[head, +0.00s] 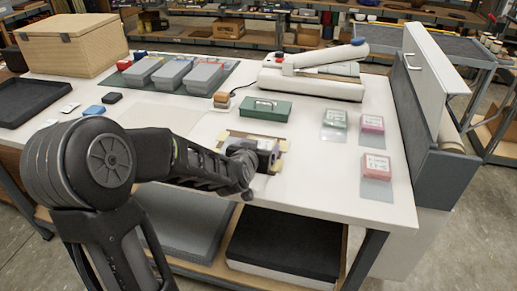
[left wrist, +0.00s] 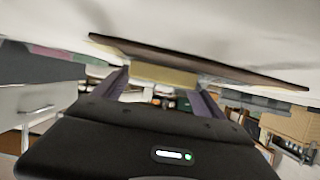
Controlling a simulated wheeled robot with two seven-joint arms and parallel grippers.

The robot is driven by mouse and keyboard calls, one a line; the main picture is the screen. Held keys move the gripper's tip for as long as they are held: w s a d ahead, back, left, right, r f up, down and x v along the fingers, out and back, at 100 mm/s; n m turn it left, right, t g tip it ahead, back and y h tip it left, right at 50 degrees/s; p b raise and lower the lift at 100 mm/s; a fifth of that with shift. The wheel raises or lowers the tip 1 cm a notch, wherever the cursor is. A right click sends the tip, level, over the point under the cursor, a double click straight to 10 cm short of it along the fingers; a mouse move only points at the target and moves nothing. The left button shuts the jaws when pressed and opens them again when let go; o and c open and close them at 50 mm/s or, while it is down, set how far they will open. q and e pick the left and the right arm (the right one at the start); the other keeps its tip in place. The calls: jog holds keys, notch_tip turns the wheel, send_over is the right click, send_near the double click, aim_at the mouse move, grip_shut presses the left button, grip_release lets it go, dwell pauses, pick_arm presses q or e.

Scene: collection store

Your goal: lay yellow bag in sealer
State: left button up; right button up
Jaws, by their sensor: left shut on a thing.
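The sealer (head: 310,84) is a long white machine with a raised lever arm, at the back right of the white table. My left gripper (head: 272,153) is low over the front middle of the table, in front of the green box. In the left wrist view its two purple fingers (left wrist: 163,92) are on either side of a yellow block-like thing (left wrist: 165,75), which appears to be the yellow bag, and the gripper is shut on it. The gripper hides most of it in the head view. A thin brown board (head: 236,134) lies beneath. My right gripper is not in view.
A green metal box (head: 265,109) stands between the gripper and the sealer. Green (head: 334,119), pink (head: 373,124) and red (head: 376,166) packets in clear bags lie at right. Grey bins (head: 174,73) stand at back left.

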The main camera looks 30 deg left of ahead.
pick_arm(q)
jog(key=o, duration=1.1)
jog(key=shift+f, duration=0.15)
jog(key=shift+c, duration=0.2)
jog(key=o, duration=0.4)
jog(key=shift+r, duration=0.3)
jog(key=v, duration=0.8)
jog(key=shift+s, duration=0.15)
jog(key=s+b, duration=0.2)
jog(key=b, duration=0.2)
jog(key=shift+s+d+r, duration=0.1)
jog(key=shift+s+d, duration=0.05)
jog(key=shift+s, duration=0.1)
jog(key=shift+s+d+r+b, duration=0.35)
jog(key=shift+b, duration=0.2)
jog(key=shift+s+d+r, duration=0.1)
jog(key=shift+d+r, duration=0.05)
jog(key=shift+r, duration=0.05)
